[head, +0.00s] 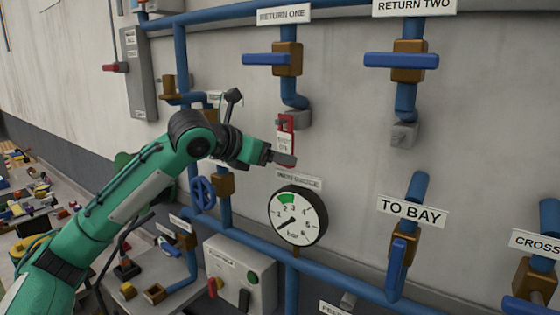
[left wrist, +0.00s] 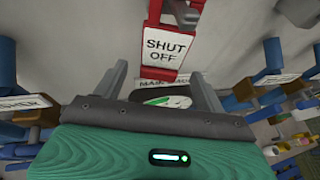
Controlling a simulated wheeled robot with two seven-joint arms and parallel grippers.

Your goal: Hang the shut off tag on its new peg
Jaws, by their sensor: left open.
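The shut off tag (head: 285,143) is a white plate in a red frame, hanging upright by the wall below the RETURN ONE valve (head: 287,58). In the left wrist view the tag (left wrist: 166,48) reads SHUT OFF, and its top runs out of the picture. My left gripper (head: 283,158) is at the tag's lower part. In the left wrist view its two fingers (left wrist: 160,76) are apart, one to each side of the tag's lower edge; contact cannot be made out. What the tag hangs from is unclear. My right gripper is not in view.
A pressure gauge (head: 298,216) sits just below my left gripper. Blue pipes and valve handles surround it. A grey fitting (head: 403,135) is under RETURN TWO (head: 415,8). A control box (head: 232,275) is lower left. Bare wall lies right of the tag.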

